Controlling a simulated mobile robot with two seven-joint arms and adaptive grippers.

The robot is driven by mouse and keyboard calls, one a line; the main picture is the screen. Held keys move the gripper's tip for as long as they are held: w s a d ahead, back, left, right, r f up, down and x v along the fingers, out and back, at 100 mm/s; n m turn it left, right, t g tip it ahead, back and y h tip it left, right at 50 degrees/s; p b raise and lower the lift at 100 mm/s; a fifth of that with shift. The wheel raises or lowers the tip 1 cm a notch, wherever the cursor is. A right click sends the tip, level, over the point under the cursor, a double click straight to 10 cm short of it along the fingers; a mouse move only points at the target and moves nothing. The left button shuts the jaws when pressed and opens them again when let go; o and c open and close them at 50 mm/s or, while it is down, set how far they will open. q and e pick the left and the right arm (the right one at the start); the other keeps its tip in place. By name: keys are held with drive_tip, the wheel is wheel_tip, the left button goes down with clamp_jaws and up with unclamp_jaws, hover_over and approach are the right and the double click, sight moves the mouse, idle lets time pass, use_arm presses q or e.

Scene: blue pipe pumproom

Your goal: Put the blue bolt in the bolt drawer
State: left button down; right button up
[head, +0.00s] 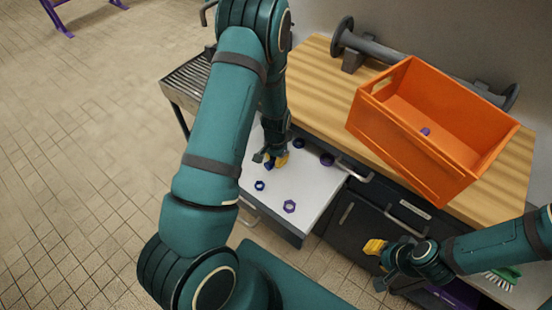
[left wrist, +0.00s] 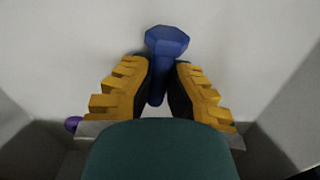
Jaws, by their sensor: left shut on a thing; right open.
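My left gripper (head: 275,161) is shut on the blue bolt (left wrist: 166,42), low over the white floor of an open drawer (head: 314,190). In the left wrist view the bolt's hexagonal head shows beyond the yellow fingertips, and its shank lies between them. In the head view only a small blue part of the bolt (head: 268,166) shows beside the fingers. I cannot tell whether the bolt touches the drawer floor. My right gripper (head: 377,265) is open and empty, in front of the dark cabinet.
The drawer holds a blue nut (head: 260,185), a purple nut (head: 289,207), a dark blue piece (head: 298,143) and a purple piece (head: 327,159). An orange crate (head: 385,125) with a small purple piece inside stands on the wooden worktop (head: 317,75). A grey flanged pipe lies behind it.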

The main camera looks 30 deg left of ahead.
use_arm(q)
drive_tip(key=shift+f, duration=0.15)
drive_tip(key=c, duration=1.1)
unclamp_jaws()
drive_tip(key=shift+c, duration=0.2)
drive_tip(key=shift+r, duration=0.45)
wheel_tip(320, 180, up, 12)
drive_tip(key=p, duration=0.3)
drive_tip(key=shift+f, duration=0.25)
